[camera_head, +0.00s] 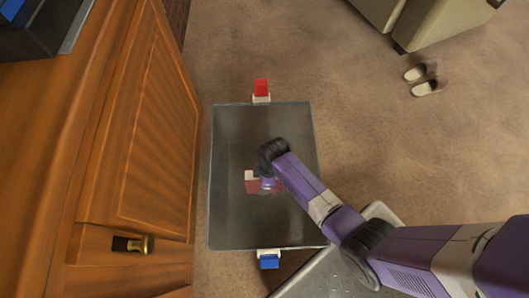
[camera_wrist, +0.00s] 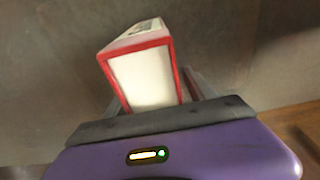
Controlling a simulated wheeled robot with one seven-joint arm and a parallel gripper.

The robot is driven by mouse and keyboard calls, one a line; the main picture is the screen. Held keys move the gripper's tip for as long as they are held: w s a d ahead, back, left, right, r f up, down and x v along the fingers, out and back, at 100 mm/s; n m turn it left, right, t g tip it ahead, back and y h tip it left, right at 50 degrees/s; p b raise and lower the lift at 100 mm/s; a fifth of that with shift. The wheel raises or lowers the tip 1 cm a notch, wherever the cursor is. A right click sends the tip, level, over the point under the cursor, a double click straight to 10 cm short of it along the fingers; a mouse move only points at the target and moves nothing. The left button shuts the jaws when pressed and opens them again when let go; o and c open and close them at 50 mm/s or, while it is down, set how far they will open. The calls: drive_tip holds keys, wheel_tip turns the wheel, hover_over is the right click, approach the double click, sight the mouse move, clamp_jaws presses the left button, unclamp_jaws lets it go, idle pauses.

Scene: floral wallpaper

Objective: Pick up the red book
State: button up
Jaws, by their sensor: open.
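The red book (camera_head: 252,186) is inside a grey bin, partly hidden under my arm in the head view. In the wrist view the book (camera_wrist: 144,75) shows a red cover edge around a white block of pages, end toward the camera and slightly tilted. My gripper (camera_head: 267,184) reaches down into the bin right at the book. In the wrist view my gripper (camera_wrist: 157,95) is open, with the near end of the book in front of the palm and a finger just to its right. The left finger is mostly hidden, and contact cannot be told.
A wooden cabinet (camera_head: 145,130) stands close on the left. Slippers (camera_head: 424,80) and a sofa (camera_head: 440,22) lie upper right; carpet between is clear.

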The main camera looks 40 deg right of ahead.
clamp_jaws()
idle(0.3)
drive_tip(key=shift+r, duration=0.1)
wheel_tip(320, 180, up, 20)
drive_tip(key=p, duration=1)
drive_tip(key=shift+p, duration=0.35)
